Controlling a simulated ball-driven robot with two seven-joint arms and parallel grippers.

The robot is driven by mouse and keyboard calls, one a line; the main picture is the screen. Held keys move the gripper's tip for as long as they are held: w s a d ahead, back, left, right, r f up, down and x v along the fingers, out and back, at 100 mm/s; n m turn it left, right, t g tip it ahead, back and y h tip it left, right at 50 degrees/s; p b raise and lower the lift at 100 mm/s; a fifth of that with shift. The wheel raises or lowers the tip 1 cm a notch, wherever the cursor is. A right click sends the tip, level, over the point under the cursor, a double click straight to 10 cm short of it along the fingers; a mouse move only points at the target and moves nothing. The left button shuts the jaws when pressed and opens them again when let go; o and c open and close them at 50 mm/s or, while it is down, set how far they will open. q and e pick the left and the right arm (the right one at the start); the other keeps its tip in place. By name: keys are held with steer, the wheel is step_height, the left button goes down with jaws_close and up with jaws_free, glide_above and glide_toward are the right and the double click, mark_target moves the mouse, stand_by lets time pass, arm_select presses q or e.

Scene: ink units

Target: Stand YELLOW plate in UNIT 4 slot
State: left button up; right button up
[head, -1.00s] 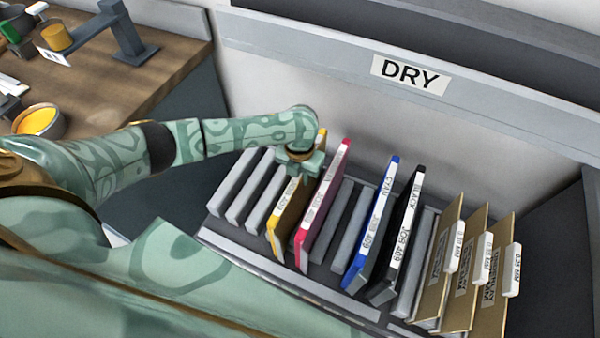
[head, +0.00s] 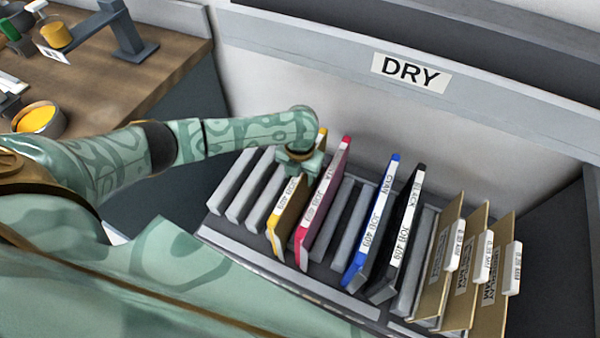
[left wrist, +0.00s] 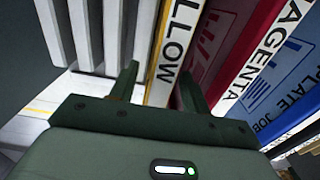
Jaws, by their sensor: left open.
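The yellow plate (head: 287,212) stands on edge in the rack below the DRY sign, left of the magenta plate (head: 318,205). My left gripper (head: 303,165) is at the upper part of the yellow plate and hides some of it. In the left wrist view, the fingers of my left gripper (left wrist: 160,88) are apart, one on each side of the yellow plate (left wrist: 170,55), whose label reads "LLOW". The right finger lies between the yellow and magenta plates. I cannot tell whether either finger touches. Neither my right gripper nor a UNIT 4 slot is in view.
A blue cyan plate (head: 372,225) and a black plate (head: 405,230) stand further right in the rack (head: 275,268), then several tan boards (head: 455,275) with white tabs. Grey dividers fill the left end. A wooden bench (head: 110,85) is at upper left.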

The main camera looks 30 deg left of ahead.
arm_select(q)
step_height(320, 180, up, 16)
steer(key=p, duration=0.6)
steer(key=shift+r+p, duration=0.15)
steer(key=shift+p, duration=0.15)
arm_select(e)
step_height(320, 180, up, 6)
steer(key=w, duration=0.1)
steer(key=shift+w+r, duration=0.25)
steer(key=shift+w, duration=0.05)
steer(key=shift+r, duration=0.1)
arm_select(q)
step_height(320, 180, up, 5)
steer(key=p, duration=0.5)
arm_select(e)
steer(key=shift+t, duration=0.3)
steer(key=r, duration=0.3)
steer(key=w+r, duration=0.1)
steer(key=r, duration=0.1)
steer(key=shift+r, duration=0.25)
